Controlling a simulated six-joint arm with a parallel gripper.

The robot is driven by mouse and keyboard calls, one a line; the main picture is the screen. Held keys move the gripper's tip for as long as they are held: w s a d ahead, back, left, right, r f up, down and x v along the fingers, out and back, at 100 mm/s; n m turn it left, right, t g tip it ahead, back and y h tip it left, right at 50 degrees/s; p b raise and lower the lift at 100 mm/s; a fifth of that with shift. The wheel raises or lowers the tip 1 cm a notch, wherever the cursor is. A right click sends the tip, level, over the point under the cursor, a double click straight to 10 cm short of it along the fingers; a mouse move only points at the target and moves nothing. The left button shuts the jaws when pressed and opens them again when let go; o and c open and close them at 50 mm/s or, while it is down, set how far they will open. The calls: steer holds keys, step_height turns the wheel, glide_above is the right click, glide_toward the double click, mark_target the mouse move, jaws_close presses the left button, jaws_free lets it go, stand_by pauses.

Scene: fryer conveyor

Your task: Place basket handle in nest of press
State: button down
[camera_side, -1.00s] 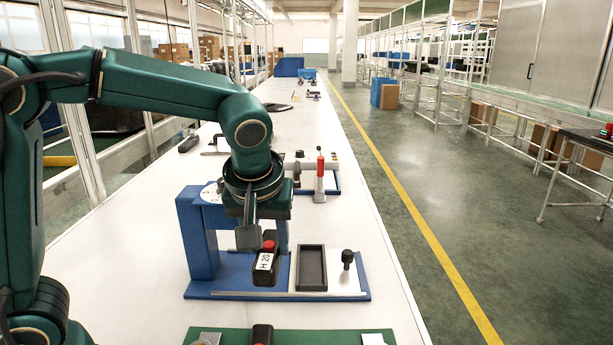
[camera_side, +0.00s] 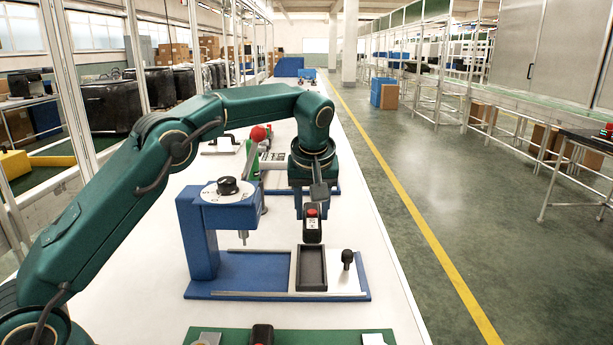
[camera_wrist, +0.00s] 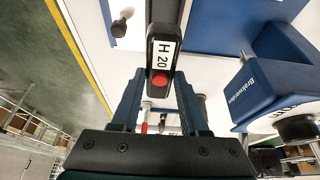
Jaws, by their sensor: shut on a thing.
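The basket handle, black with a red button and a white "H 20" label, hangs roughly upright in the side view (camera_side: 313,233). It also shows in the wrist view (camera_wrist: 162,52). My gripper (camera_side: 312,207) is shut on its upper part, with a finger on each side in the wrist view (camera_wrist: 157,98). The blue press (camera_side: 197,238) stands to the left. Its nest, a dark rectangular frame (camera_side: 296,272), is on the plate. The handle's lower end appears just beyond the nest's far edge; its exact height above the plate is unclear.
A black knob (camera_side: 347,258) stands on the plate right of the nest. The press head (camera_side: 225,208) with its downward spindle is left of the handle. A green mat (camera_side: 300,337) with parts lies in front. Another station with a red ball (camera_side: 258,133) is behind.

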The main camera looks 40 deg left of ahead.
step_height(320, 180, down, 9)
steer(key=shift+f, duration=0.1)
stand_by(0.4)
steer(key=shift+f, duration=0.1)
steer(key=shift+c, duration=2.1)
jaws_free()
